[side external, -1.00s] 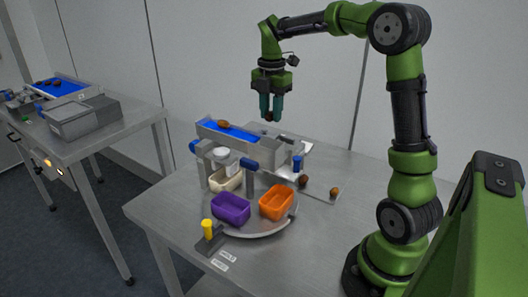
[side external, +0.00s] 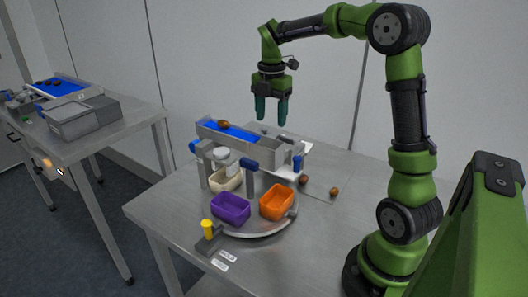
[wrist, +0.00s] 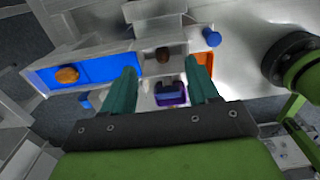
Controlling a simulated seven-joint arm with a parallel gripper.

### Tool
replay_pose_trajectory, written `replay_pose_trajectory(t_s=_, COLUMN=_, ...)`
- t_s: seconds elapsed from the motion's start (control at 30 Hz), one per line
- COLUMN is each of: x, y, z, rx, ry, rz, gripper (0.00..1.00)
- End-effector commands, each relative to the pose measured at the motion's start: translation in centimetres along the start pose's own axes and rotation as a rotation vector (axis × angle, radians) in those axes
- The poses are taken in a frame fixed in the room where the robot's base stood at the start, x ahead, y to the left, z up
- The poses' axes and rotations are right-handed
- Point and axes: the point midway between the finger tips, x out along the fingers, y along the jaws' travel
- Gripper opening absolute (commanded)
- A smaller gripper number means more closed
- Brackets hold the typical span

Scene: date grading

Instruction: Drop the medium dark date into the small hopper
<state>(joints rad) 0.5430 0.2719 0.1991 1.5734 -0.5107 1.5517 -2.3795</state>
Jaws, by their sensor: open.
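My gripper (side external: 271,108) is open and empty, high above the right end of the blue belt (side external: 230,131). In the wrist view its two fingers (wrist: 163,87) stand wide apart. A dark brown date (wrist: 163,54) shows between and beyond the fingertips, within the outline of a pale box-like hopper (wrist: 150,69) beside the belt's end. I cannot tell whether it rests on the hopper's floor. The side view does not show this date; the hopper's inside is hidden there by its wall (side external: 272,153).
An orange-brown date (side external: 223,124) lies on the belt. Two brown dates (side external: 304,180) (side external: 335,191) lie on the table right of the machine. Purple (side external: 231,208), orange (side external: 277,202) and cream (side external: 226,179) bins stand on a round turntable.

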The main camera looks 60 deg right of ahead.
Motion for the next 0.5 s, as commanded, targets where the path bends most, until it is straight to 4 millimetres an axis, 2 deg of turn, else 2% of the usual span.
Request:
replay_pose_trajectory(t_s=0.17, x=-2.4, y=0.1, z=0.0, rx=0.000, ry=-0.004, rz=0.005, gripper=0.59)
replay_pose_trajectory(t_s=0.5, x=-10.6, y=0.1, z=0.1, rx=-0.001, ry=-0.004, rz=0.007, gripper=0.59)
